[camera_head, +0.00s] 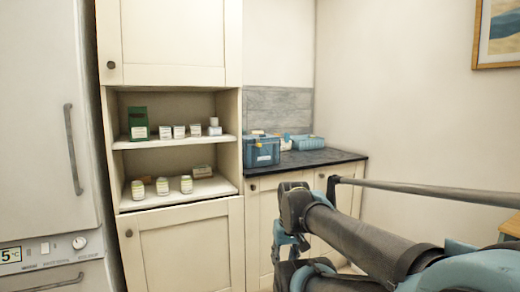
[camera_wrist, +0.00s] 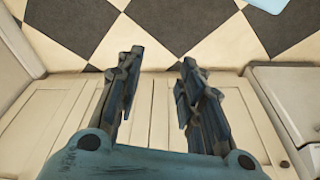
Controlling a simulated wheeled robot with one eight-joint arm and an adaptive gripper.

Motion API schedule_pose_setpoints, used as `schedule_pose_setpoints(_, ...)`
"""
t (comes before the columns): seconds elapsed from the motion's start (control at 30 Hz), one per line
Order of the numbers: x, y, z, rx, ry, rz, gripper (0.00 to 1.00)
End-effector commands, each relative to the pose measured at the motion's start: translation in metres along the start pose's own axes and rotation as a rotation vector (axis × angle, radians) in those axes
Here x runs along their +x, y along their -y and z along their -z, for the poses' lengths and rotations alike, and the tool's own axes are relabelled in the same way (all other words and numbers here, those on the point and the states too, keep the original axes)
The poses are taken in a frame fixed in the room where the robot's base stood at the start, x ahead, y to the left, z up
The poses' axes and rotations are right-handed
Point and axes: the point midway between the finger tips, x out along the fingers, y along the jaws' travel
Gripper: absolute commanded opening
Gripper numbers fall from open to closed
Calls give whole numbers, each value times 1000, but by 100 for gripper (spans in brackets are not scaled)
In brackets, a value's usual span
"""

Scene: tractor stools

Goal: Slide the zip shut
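A blue box-shaped bag or case (camera_head: 262,152) with a pale label on its front stands on the dark countertop in the head view. It is the likeliest place for the zip, but I cannot make out a zip or its pull at this size. The bag does not show in the wrist view. My gripper (camera_wrist: 159,72) is open in the wrist view, its two dark fingers well apart with nothing between them. Cream cabinet doors and the floor lie behind the fingers. My arm fills the lower right of the head view; its fingers cannot be made out there.
A blue rack or basket (camera_head: 308,143) stands beside the bag on the countertop (camera_head: 327,158). Open shelves (camera_head: 180,141) to the left hold several small jars and boxes, including a green box (camera_head: 138,123). A white fridge (camera_head: 40,120) stands far left.

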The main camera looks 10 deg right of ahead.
Motion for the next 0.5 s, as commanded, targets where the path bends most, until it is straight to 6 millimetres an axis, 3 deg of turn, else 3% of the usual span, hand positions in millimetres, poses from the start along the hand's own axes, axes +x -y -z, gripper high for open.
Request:
schedule_pose_setpoints(0.17, -13, 24, 45, -69, -82, 130, 35)
schedule_pose_setpoints(0.33, -36, 51, 114, -167, -249, 290, 35)
schedule_pose_setpoints(0.5, -65, 62, 189, -241, -457, 399, 35)
